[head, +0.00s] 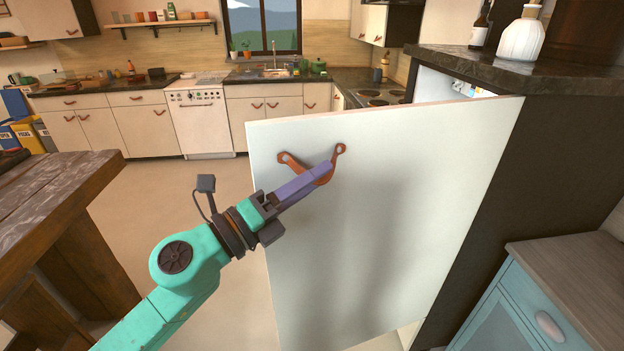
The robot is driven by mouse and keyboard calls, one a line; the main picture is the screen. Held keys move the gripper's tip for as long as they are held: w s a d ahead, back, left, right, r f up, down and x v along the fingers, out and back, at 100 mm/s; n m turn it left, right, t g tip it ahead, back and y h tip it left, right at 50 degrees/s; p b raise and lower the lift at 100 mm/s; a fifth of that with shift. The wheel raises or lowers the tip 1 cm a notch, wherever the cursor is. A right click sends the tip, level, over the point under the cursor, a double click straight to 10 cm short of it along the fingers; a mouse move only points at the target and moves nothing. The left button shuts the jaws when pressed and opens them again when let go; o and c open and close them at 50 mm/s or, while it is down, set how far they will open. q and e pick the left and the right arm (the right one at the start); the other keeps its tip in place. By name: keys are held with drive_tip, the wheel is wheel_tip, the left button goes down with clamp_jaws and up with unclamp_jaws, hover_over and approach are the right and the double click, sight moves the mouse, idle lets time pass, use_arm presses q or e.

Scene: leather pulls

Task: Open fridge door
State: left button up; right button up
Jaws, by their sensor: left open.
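The fridge door (400,220) is a large pale panel in the middle of the head view. It stands ajar, swung out from the dark-sided cabinet at the right. A sliver of the lit white fridge interior (440,88) with some items shows above its top edge. The orange-brown leather pull (288,160) is fixed near the door's upper left corner. My left gripper (320,174) is open, with its purple fingers at the pull and covering part of it. I cannot tell whether the fingers touch the strap. My right gripper is not in view.
A wooden table (60,215) stands at the left, and a blue cabinet (540,300) stands at the lower right beside the fridge housing. A dark countertop (500,68) with a white vase (521,38) lies above the fridge. Open floor (170,175) lies left of the door.

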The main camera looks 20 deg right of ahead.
use_arm(q)
drive_tip(key=b+v, duration=0.6)
drive_tip(key=v, duration=0.8)
drive_tip(key=shift+s+a+b, duration=0.15)
drive_tip(key=shift+a+b, duration=0.1)
drive_tip(key=shift+b, duration=0.15)
